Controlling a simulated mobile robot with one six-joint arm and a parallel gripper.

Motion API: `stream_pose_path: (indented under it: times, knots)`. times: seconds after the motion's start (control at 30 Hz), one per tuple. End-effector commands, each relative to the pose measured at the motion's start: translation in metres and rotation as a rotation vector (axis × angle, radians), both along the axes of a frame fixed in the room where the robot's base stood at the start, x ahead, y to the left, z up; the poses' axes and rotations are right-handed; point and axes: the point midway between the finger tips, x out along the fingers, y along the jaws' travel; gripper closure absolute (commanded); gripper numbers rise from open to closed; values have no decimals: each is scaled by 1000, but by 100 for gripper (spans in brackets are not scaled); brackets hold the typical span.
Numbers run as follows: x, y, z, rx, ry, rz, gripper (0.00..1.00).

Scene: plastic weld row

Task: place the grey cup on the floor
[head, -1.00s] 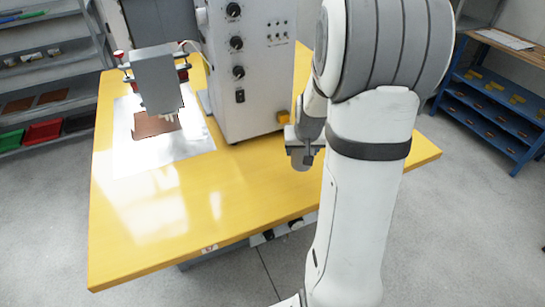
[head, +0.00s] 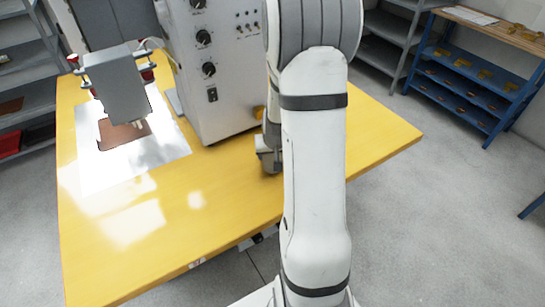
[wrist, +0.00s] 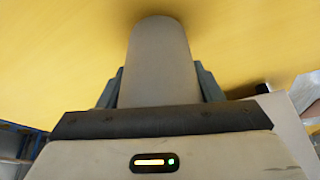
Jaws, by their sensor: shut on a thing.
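The grey cup (wrist: 158,65) stands out between the two dark fingers of my gripper (wrist: 160,85) in the wrist view, with yellow tabletop behind it. My gripper is shut on it. In the head view my gripper (head: 268,152) is small and partly hidden by my arm, over the yellow table beside the machine. The cup (head: 272,168) shows there as a small grey shape at the gripper. I cannot tell whether it touches the tabletop. The grey floor (head: 430,225) is open to the right of the table.
The yellow table (head: 220,215) carries a large grey machine (head: 215,75) close to my gripper and a press head (head: 115,78) over a metal sheet (head: 95,170). A blue shelf bench (head: 470,75) stands at the back right. Grey shelves (head: 25,75) stand at the left.

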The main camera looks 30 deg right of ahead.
Motion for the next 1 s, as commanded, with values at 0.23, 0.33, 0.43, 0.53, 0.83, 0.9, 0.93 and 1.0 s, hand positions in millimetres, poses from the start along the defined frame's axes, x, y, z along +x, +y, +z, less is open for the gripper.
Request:
stream_pose_path:
  times: [0.23, 0.33, 0.43, 0.53, 0.83, 0.9, 0.93, 1.0]
  knots:
    - [0, 0, -13, 0, 0, 1, 63]
    - [0, 0, -14, 0, 0, 1, 63]
    - [0, 0, -17, 0, 0, 1, 63]
    - [0, 1, -16, 0, 0, 1, 34]
    - [0, 1, -16, -1, 0, 2, 19]
    - [0, 1, -16, -1, 0, 2, 19]
    - [0, 1, -15, -1, 0, 2, 19]
    - [0, 1, -14, -1, 0, 2, 19]
